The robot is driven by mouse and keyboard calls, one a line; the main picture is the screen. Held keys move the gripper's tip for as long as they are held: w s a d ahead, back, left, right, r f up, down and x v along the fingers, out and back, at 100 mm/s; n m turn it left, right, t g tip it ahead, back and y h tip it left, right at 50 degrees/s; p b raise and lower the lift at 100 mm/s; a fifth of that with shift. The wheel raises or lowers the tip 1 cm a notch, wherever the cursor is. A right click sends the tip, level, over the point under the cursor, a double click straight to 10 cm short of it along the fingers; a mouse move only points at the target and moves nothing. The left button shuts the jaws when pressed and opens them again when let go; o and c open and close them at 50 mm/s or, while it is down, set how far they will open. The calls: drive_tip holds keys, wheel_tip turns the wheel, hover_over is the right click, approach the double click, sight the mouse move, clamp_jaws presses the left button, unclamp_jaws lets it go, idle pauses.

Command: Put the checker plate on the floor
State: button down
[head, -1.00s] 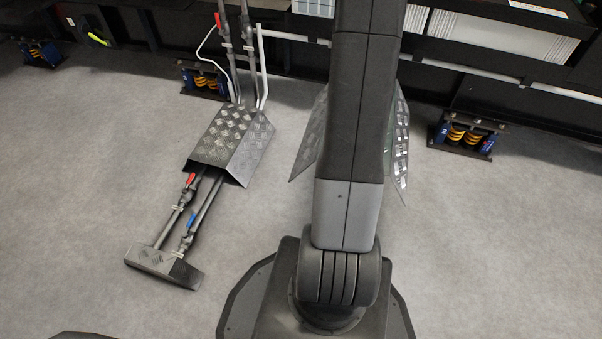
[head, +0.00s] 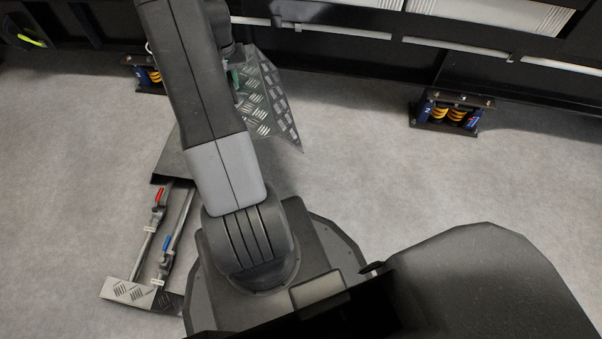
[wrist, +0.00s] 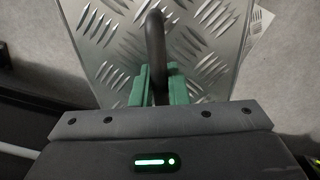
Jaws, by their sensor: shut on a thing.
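The checker plate (head: 266,98) is a folded silver sheet with raised tread marks, held up behind my arm in the head view. My arm hides its left part. In the wrist view the plate (wrist: 107,38) fills the upper middle, with a dark bar handle (wrist: 156,45) standing on it. My gripper (wrist: 158,86) has green fingers shut on this handle. In the head view only a bit of green of the gripper (head: 236,78) shows beside the plate. Whether the plate touches anything behind it is hidden.
Grey floor (head: 360,150) is open to the right of the plate. Two pipes with red and blue valve handles (head: 163,225) run along the floor at left to a small tread-plate cover (head: 140,294). Spring mounts (head: 452,112) stand under the dark frame at the back.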

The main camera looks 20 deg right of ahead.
sight(250, 85)
drive_tip(key=shift+m, duration=0.5)
drive_tip(key=d+f, duration=0.5)
drive_tip(key=shift+d+f, duration=0.15)
drive_tip(key=shift+f, duration=0.2)
drive_tip(key=shift+m, duration=0.8)
drive_tip(key=s+d+f, duration=0.1)
drive_tip(key=d+f, duration=0.1)
drive_tip(key=s+d+f, duration=0.1)
drive_tip(key=d+f, duration=0.2)
drive_tip(key=s+d+f, duration=0.1)
drive_tip(key=d+f, duration=0.1)
drive_tip(key=shift+d+f, duration=0.35)
drive_tip(key=s+d+f+m, duration=0.2)
drive_tip(key=s+d+f, duration=0.75)
drive_tip(key=f, duration=0.25)
wheel_tip(250, 85, down, 10)
drive_tip(key=b, duration=0.3)
drive_tip(key=shift+w+d+b, duration=0.1)
drive_tip(key=shift+b, duration=0.2)
drive_tip(key=shift+f, duration=0.2)
drive_tip(key=c, duration=1.4)
unclamp_jaws()
